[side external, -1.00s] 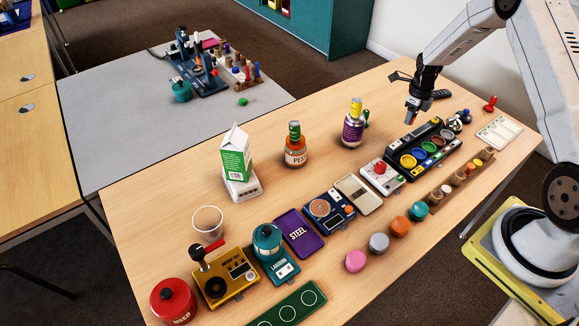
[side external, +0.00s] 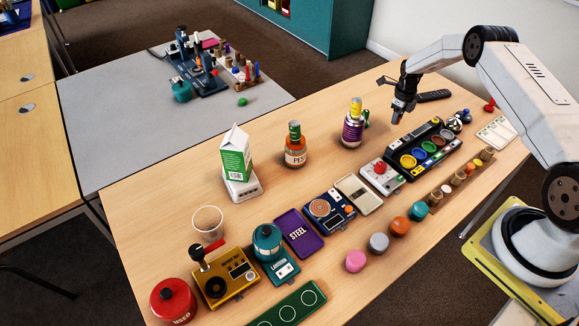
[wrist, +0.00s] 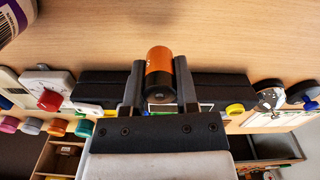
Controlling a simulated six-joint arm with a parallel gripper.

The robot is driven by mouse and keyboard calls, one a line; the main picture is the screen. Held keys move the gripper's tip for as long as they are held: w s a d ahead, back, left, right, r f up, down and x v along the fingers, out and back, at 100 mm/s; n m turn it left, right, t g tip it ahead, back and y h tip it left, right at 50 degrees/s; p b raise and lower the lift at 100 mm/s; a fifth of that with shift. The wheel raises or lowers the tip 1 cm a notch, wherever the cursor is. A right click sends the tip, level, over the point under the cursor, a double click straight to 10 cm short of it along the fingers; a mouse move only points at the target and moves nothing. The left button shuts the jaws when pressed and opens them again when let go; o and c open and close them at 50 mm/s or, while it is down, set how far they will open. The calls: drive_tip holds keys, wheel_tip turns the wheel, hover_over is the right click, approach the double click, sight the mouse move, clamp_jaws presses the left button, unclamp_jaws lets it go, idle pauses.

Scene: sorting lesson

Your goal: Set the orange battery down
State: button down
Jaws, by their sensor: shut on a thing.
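My gripper (wrist: 160,85) is shut on the orange battery (wrist: 158,60), an orange and black cylinder, in the wrist view. The battery sits between the two fingers with its orange end pointing away from the wrist. In the side view my gripper (side external: 398,118) is above the table, behind the black tray with coloured round cups (side external: 447,146). The battery is too small to make out clearly there. Bare wood shows beyond the battery in the wrist view.
A white box with a red knob (side external: 381,174) sits left of the tray. The wooden table (side external: 320,110) is bare toward the back.

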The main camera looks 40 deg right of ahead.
sight(391, 131)
drive_tip(key=shift+w+d+f, duration=0.1)
drive_tip(key=shift+w+f, duration=0.15)
drive_tip(key=shift+f, duration=0.1)
drive_tip(key=shift+w+d+f, duration=0.15)
drive_tip(key=shift+w+f, duration=0.05)
drive_tip(key=shift+f, duration=1.65)
drive_tip(key=shift+f, duration=0.1)
drive_tip(key=shift+c, duration=1.9)
unclamp_jaws()
drive_tip(key=shift+r, duration=6.15)
